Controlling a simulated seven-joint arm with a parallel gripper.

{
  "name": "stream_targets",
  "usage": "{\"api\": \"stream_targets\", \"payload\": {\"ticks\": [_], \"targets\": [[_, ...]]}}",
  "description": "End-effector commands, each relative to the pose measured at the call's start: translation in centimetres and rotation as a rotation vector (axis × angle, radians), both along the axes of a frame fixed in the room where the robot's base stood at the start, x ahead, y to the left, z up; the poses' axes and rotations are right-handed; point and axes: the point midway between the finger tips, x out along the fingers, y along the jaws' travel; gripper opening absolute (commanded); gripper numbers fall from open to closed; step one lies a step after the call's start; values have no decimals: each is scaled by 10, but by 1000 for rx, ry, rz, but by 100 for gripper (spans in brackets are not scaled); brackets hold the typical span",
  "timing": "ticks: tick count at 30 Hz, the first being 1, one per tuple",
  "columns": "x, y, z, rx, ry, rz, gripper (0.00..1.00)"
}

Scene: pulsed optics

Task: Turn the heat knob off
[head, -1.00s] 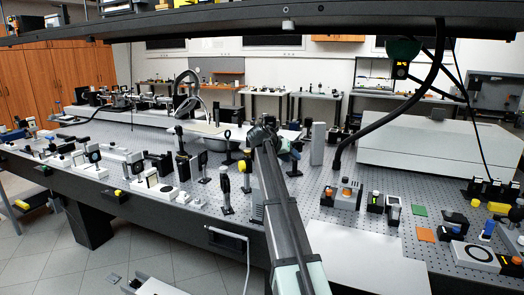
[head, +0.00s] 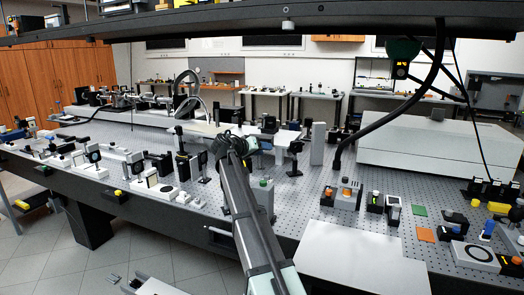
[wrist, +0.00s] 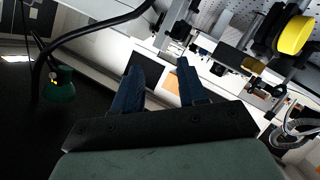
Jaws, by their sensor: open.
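My gripper (wrist: 158,66) shows in the wrist view with two blue fingers spread apart and nothing between them. In the head view my arm reaches over the optical table (head: 330,215), its dark end among the mounts left of centre; the fingers cannot be made out there. I cannot pick out a heat knob for certain in either view. A flat unit with a round plate (head: 473,252) sits at the table's right front, but no knob on it is clear. A large yellow round part (wrist: 296,35) is at the upper right of the wrist view, apart from the fingers.
Several black optic mounts stand around my arm's end. A grey post (head: 317,144) stands right of it. A large white box (head: 425,147) fills the back right. A black hose (head: 395,110) hangs above, near a green hanging device (head: 403,47). A white panel (head: 350,255) lies bare in front.

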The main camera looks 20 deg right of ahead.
Motion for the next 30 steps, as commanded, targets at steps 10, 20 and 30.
{"api": "stream_targets", "payload": {"ticks": [10, 20, 30], "targets": [[-1, -4, 0, 0, 0, -5, 42], [-42, -127, 12, -2, -13, -150, 42], [-105, -264, 23, 94, -60, -307, 42]]}}
